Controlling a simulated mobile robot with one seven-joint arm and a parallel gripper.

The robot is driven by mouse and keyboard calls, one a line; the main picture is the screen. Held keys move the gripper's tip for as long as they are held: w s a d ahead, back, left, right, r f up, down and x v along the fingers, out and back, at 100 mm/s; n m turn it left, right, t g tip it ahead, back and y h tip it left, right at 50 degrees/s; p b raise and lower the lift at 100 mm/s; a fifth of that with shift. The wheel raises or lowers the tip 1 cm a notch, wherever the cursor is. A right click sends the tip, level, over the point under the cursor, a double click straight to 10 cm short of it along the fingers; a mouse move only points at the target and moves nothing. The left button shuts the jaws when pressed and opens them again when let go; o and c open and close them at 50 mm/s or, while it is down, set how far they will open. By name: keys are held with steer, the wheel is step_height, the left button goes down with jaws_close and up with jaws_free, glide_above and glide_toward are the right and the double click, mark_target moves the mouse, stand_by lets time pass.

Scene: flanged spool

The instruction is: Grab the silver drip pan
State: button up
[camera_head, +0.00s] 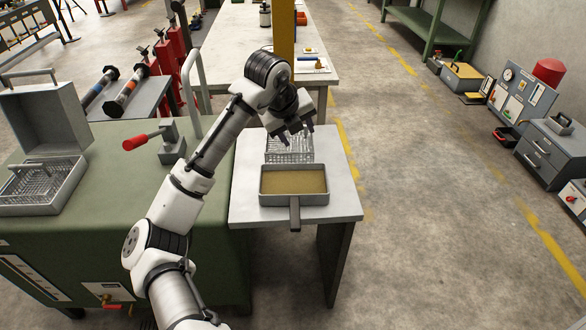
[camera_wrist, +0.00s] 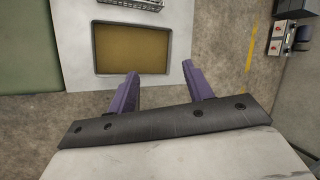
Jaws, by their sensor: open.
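The drip pan (camera_head: 275,199) is a shallow grey rectangular pan with a tan-brown inside. It sits on a pale side table, its flat handle (camera_head: 295,214) pointing toward me and past the table's front edge. It also shows at the top of the wrist view (camera_wrist: 94,48). The handle cannot be made out in the wrist view, where the left finger may cover it. My gripper (camera_head: 297,134) is open and empty, fingers pointing down, above the table.
A wire basket (camera_head: 289,149) stands just behind the pan. To the left is a green bench (camera_head: 100,215) with a red-handled tool (camera_head: 172,146) and an open grey washer box (camera_head: 45,115). A yellow post (camera_head: 284,30) rises behind.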

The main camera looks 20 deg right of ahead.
steer(key=s+a+f+m+g+y, duration=0.3)
steer(key=s+f+m+y, duration=0.1)
steer(key=f, duration=0.2)
glide_above(295, 200)
steer(key=f, duration=0.5)
steer(key=a+f, duration=0.1)
steer(key=f, duration=0.2)
steer(key=shift+w, duration=0.1)
steer(key=shift+d+f+p, duration=0.2)
steer(key=shift+f, duration=1.3)
steer(key=shift+d+f+p, duration=0.2)
steer(key=shift+f, duration=1.3)
steer(key=shift+c, duration=0.3)
jaws_close()
